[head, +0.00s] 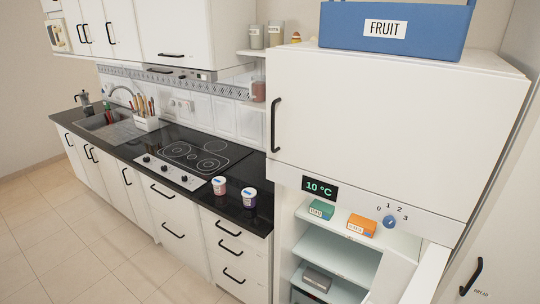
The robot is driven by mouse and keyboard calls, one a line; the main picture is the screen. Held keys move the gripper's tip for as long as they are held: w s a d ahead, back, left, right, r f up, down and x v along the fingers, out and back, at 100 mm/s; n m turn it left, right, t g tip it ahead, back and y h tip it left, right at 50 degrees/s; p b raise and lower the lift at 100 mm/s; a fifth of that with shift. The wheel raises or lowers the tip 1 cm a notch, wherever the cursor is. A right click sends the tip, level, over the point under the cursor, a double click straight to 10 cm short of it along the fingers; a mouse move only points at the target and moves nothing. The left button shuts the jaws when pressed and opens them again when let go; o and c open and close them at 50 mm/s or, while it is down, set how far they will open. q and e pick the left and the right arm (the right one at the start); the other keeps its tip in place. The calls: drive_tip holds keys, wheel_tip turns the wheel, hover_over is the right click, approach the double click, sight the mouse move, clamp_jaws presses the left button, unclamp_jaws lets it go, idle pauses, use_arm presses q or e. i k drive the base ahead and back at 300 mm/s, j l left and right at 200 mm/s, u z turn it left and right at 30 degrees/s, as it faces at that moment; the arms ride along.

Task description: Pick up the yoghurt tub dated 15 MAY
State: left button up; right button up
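Two small tubs stand apart on the black worktop (232,213), near its right front end beside the fridge. The left tub (219,186) looks pink with a pale lid. The right tub (249,198) looks white and dark purple. Any dates on them are too small to read, so I cannot tell which one says 15 MAY. Neither of my grippers is in view.
The open fridge (286,235) shows "10 °C" and a blue dial (390,222). Inside are a green box (321,209), an orange box (361,225) and a grey container (317,279). A blue FRUIT crate (430,25) stands on top. The hob (195,156) lies behind the tubs.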

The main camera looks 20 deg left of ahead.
sight(218, 183)
drive_tip(key=i+j, duration=0.35)
drive_tip(key=j, duration=0.15)
drive_tip(key=i+j, duration=0.35)
drive_tip(key=j, duration=0.2)
drive_tip(key=i+j, duration=0.35)
drive_tip(key=j, duration=0.15)
drive_tip(key=i+j, duration=0.3)
drive_tip(key=j, duration=0.2)
drive_tip(key=i+j, duration=0.35)
drive_tip(key=j, duration=0.15)
drive_tip(key=i+j, duration=0.35)
drive_tip(key=j, duration=0.2)
drive_tip(key=i+j, duration=0.35)
drive_tip(key=j, duration=0.15)
